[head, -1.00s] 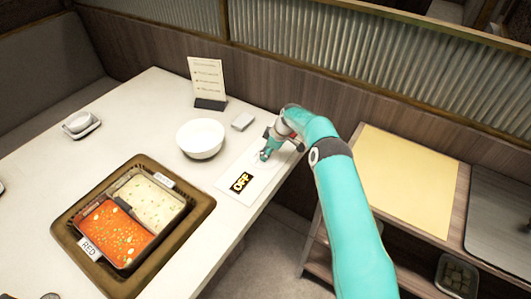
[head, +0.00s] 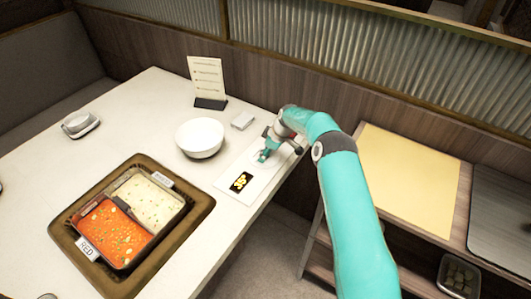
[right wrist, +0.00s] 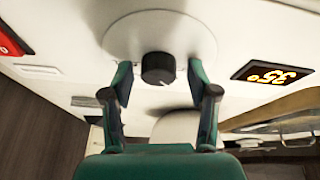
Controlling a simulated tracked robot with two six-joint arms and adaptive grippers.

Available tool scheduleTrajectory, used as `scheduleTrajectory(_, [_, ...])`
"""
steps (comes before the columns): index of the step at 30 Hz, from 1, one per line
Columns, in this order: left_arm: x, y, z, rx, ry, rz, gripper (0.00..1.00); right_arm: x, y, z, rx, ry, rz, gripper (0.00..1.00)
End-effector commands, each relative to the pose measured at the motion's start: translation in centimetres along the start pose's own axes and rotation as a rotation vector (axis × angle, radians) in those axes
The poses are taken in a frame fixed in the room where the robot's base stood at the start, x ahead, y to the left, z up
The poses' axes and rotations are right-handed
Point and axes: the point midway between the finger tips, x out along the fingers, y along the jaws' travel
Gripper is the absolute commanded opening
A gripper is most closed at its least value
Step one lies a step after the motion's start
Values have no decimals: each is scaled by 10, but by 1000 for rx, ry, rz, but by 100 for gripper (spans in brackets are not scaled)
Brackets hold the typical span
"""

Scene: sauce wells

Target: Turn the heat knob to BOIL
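The dark heat knob (right wrist: 158,68) stands on a round pale plate (right wrist: 125,35) in the right wrist view. My right gripper (right wrist: 159,78) has its two teal fingers on either side of the knob, with a visible gap on each side. In the head view the same gripper (head: 263,155) is down at the control panel (head: 228,190) and hides the knob. The panel's black display (head: 241,182) shows amber digits, upside down in the right wrist view (right wrist: 274,73). My left gripper is in neither view.
A white bowl (head: 200,138) and a small grey-white block (head: 242,121) stand near the panel. A menu card (head: 207,80) is behind. A divided pot with red and pale broth sits in a brown tray (head: 68,230). A red piece (right wrist: 12,42) lies left of the knob.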

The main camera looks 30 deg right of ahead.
Motion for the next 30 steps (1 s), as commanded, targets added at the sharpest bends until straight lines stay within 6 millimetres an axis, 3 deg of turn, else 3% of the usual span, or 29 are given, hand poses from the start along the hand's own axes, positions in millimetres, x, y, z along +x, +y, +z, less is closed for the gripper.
scheduleTrajectory(9, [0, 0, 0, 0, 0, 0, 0, -2, 1, 0, -1, 0, 2, 63])
scheduleTrajectory(14, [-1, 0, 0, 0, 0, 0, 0, -15, 2, 0, -1, 1, 3, 63])
scheduleTrajectory(30, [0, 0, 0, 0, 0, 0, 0, -109, 1, 1, 0, 1, 3, 63])
